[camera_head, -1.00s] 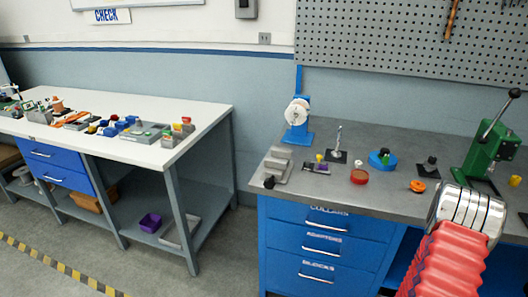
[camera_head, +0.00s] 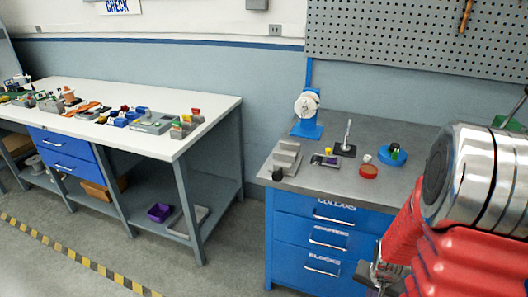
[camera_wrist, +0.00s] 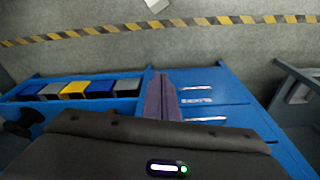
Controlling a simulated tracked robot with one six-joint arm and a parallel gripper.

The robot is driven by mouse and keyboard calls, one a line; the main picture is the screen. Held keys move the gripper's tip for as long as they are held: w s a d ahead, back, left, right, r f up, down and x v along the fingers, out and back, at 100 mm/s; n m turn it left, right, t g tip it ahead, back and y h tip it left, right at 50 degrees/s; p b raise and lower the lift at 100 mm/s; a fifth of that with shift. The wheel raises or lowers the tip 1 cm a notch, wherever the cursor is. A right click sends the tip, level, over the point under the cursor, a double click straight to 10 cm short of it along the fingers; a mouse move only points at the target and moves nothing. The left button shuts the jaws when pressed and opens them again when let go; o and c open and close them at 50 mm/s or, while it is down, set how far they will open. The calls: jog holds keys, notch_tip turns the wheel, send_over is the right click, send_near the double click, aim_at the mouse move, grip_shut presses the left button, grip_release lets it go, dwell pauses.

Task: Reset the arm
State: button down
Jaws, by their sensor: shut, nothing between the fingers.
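My gripper (camera_wrist: 162,92) shows in the wrist view as two dark purplish fingers pressed together, shut and empty. Behind it in that view is the front of the blue drawer cabinet (camera_wrist: 215,98), with a gap I cannot judge. In the head view my red and silver arm fills the lower right, in front of the right bench. A small metal part of my arm shows low beside the cabinet; the fingers cannot be made out there.
The grey right bench (camera_head: 400,185) holds a blue pulley stand (camera_head: 306,116), a grey stepped block (camera_head: 285,158), a red round piece (camera_head: 368,171) and a blue round piece (camera_head: 392,155). A white workbench (camera_head: 190,142) stands left. Coloured bins (camera_wrist: 73,88) show in the wrist view. Floor between benches is clear.

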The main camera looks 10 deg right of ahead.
jog(key=s+a+r+n+t, duration=0.2)
jog(key=a+r+n, duration=0.2)
jog(key=a+r, duration=0.7)
jog(key=s+a+r+n+t+y, duration=0.1)
jog(key=s+a+r+n+t, duration=0.1)
jog(key=a+r, duration=0.9)
notch_tip(320, 180, up, 9)
jog(key=shift+s+a+f+n, duration=0.1)
jog(key=shift+s+a+n, duration=0.3)
jog(key=shift+s+n, duration=0.6)
